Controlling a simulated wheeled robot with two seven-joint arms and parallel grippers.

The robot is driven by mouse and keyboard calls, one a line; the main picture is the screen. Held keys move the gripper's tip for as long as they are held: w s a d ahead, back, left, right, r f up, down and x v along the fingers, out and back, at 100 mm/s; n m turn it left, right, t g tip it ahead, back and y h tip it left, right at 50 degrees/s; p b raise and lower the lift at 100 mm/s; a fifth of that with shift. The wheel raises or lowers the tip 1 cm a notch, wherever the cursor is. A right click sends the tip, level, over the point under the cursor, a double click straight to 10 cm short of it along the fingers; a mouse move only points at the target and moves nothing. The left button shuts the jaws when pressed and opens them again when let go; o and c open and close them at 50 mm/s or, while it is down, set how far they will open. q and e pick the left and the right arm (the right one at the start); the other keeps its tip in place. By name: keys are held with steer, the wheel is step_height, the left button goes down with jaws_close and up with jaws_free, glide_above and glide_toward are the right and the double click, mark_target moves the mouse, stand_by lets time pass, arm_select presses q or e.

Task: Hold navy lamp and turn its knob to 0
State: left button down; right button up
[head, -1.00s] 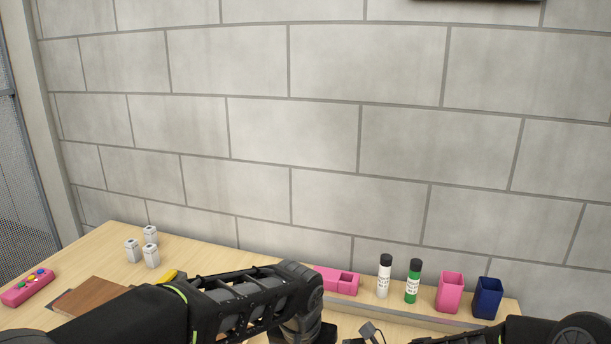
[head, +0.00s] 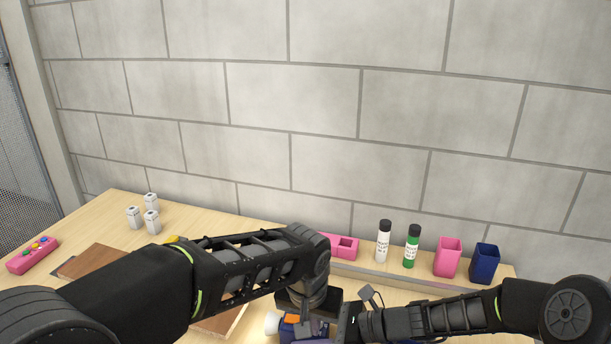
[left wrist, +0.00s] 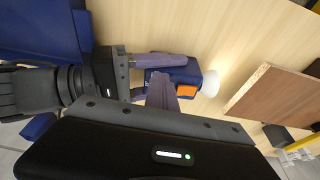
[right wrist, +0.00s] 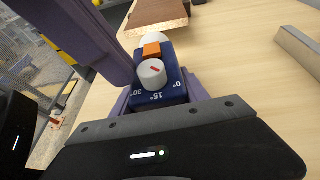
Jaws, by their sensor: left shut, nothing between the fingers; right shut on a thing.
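The navy lamp (head: 290,330) has an orange block and a white end. It also shows in the left wrist view (left wrist: 188,73). My right gripper (right wrist: 158,100) is shut on the navy lamp, fingers on both sides of its body. In the right wrist view, the lamp's white knob (right wrist: 152,78) has a slanting red mark, running down to the right, towards the 0° side; its exact reading is unclear. Labels 0°, 15° and 30° show below it. My left gripper (left wrist: 160,78) is shut and empty, close beside the lamp; whether it touches is unclear.
A brown board (left wrist: 275,100) lies near the lamp. Along the back stand a pink box (head: 345,246), a white bottle (head: 383,245), a green bottle (head: 411,250), a pink cup (head: 447,258) and a navy cup (head: 484,265). Small white canisters (head: 151,222) and a pink controller (head: 33,254) are left.

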steer(key=shift+s, duration=0.1)
arm_select(q)
steer(key=shift+d, duration=0.3)
steer(key=shift+s, duration=0.1)
steer(key=shift+s+a, duration=0.1)
steer(key=shift+s, duration=0.2)
steer(key=w+v, duration=0.1)
steer(key=v, duration=0.4)
steer(key=shift+r, duration=0.55)
